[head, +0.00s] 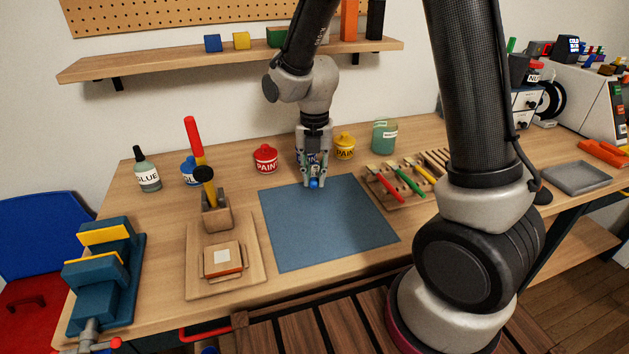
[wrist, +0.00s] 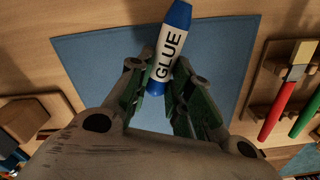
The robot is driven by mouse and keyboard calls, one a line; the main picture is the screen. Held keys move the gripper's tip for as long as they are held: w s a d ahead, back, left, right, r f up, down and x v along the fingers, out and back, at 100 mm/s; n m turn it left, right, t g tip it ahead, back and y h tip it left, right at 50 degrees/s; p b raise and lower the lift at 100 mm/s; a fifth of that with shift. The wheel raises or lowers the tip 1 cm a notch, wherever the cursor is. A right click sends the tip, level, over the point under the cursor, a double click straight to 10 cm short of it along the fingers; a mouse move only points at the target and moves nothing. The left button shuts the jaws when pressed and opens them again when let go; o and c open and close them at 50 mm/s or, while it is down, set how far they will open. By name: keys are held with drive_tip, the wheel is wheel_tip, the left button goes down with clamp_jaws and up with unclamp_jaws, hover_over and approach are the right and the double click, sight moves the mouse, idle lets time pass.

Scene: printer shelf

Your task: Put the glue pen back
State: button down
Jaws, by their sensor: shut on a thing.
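The glue pen (wrist: 167,50) is a white tube with blue ends and the word GLUE on its side. In the wrist view it is between the fingers of my gripper (wrist: 160,88), a little tilted. In the head view my gripper (head: 313,172) is over the back edge of the blue mat (head: 325,225), pointing down. The pen's blue lower end (head: 314,183) shows between the fingertips, close to the mat. Whether it touches the mat I cannot tell. My gripper is shut on the pen, and the fingers hide part of it.
A red paint pot (head: 265,159) and a yellow paint pot (head: 344,146) stand on either side of my gripper. A wooden rack with brushes (head: 400,194) is right of the mat. A glue bottle (head: 147,171) and a hammer holder (head: 217,215) are left. The mat is otherwise clear.

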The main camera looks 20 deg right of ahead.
drive_tip(key=shift+f, duration=1.2)
drive_tip(key=shift+f, duration=0.1)
drive_tip(key=c, duration=1.3)
unclamp_jaws()
